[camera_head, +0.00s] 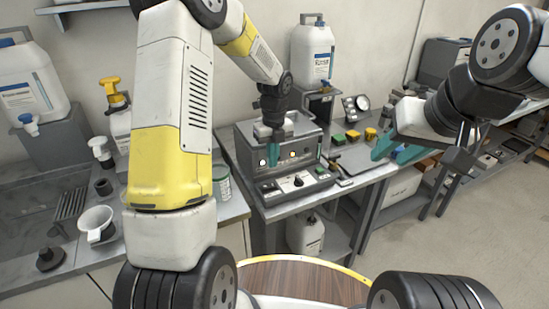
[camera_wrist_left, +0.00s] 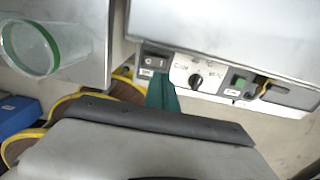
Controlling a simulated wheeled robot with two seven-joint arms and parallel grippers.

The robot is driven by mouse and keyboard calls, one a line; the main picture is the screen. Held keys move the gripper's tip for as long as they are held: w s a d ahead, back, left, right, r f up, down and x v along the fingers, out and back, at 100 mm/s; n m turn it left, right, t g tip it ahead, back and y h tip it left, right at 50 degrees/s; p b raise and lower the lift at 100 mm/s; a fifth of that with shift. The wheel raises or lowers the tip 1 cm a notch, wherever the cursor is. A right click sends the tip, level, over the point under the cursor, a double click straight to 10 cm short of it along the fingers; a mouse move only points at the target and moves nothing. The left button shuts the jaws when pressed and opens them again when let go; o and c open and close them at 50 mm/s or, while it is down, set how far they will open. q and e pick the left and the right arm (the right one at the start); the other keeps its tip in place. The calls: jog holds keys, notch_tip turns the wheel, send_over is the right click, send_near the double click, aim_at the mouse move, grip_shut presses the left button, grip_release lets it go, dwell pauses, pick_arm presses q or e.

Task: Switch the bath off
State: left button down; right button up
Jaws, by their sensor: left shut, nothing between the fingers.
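The bath (camera_head: 309,143) is a grey metal box on the bench in the middle of the head view, with small lit lamps on its front. Its control panel (camera_head: 298,184) sticks out below. In the left wrist view the panel shows a black rocker switch (camera_wrist_left: 155,61) marked 0 and I, a black knob (camera_wrist_left: 197,80) and a green button (camera_wrist_left: 240,83). My left gripper (camera_head: 273,156) is shut and empty in front of the bath. Its teal fingertips (camera_wrist_left: 163,82) are just below the rocker switch; contact cannot be told. My right gripper (camera_head: 452,151) is open, off to the right.
A white jug (camera_head: 312,55) stands behind the bath. A green-rimmed cup (camera_wrist_left: 32,48) is left of the panel; it also shows in the head view (camera_head: 222,184). Green and yellow items (camera_head: 354,135) and a gauge (camera_head: 362,102) are to the bath's right. The floor at right is clear.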

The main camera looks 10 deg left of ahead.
pick_arm(q)
notch_tip(320, 180, up, 7)
jog(key=shift+w+d+f, duration=0.2)
jog(key=shift+w+d, duration=0.1)
jog(key=shift+w, duration=0.05)
